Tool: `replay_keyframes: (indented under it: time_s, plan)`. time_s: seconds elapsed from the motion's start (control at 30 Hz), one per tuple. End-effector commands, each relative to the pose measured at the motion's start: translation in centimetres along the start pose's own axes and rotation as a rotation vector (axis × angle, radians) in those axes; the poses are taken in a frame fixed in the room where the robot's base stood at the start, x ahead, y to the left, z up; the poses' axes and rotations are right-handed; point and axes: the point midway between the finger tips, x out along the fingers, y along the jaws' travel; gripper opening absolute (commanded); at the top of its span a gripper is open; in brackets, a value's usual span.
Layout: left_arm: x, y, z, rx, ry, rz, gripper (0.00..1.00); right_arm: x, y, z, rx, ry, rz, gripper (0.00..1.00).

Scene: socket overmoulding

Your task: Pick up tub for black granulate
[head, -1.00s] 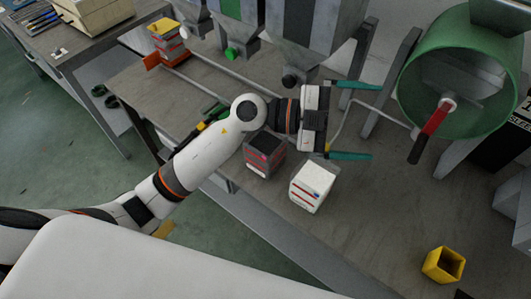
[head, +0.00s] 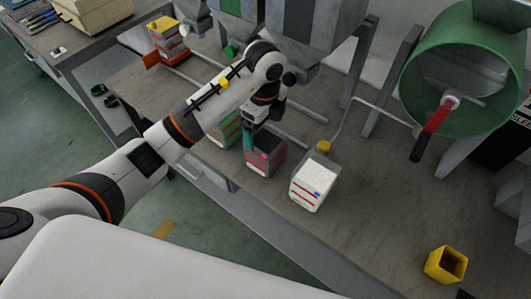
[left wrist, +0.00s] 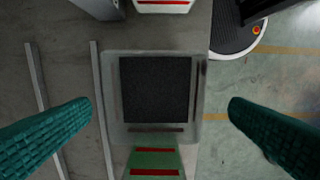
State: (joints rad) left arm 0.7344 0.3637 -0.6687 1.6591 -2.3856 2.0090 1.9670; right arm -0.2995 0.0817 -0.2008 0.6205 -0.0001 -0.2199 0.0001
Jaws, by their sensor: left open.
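The tub with black granulate (head: 265,160) stands on the workbench in the head view, dark inside, with a grey body and red markings. My left gripper (head: 255,137) points down over it and partly covers it. In the left wrist view the tub's black square filling (left wrist: 155,90) is centred between the two open teal fingers of my gripper (left wrist: 160,106). One finger is on each side, with gaps between fingers and tub. Nothing is held. My right gripper is not in view.
A green tub (head: 226,130) stands close on the left. A yellow container (head: 445,265) is at the front right. The bench front edge is near the tub.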

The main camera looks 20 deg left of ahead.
Motion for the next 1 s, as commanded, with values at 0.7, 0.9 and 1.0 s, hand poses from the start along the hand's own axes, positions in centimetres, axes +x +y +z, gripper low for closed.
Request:
replay_keyframes:
  time_s: [0.7,0.9,1.0]
  plan:
    - [6.8,0.5,-0.1,0.003,-0.001,0.002,1.0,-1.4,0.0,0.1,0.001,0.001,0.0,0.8]
    - [6.8,0.5,-0.1,0.003,-0.001,0.002,0.92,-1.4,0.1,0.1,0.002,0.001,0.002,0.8]
    - [6.8,0.5,-0.1,0.003,-0.001,0.002,0.75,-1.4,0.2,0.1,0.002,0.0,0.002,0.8]
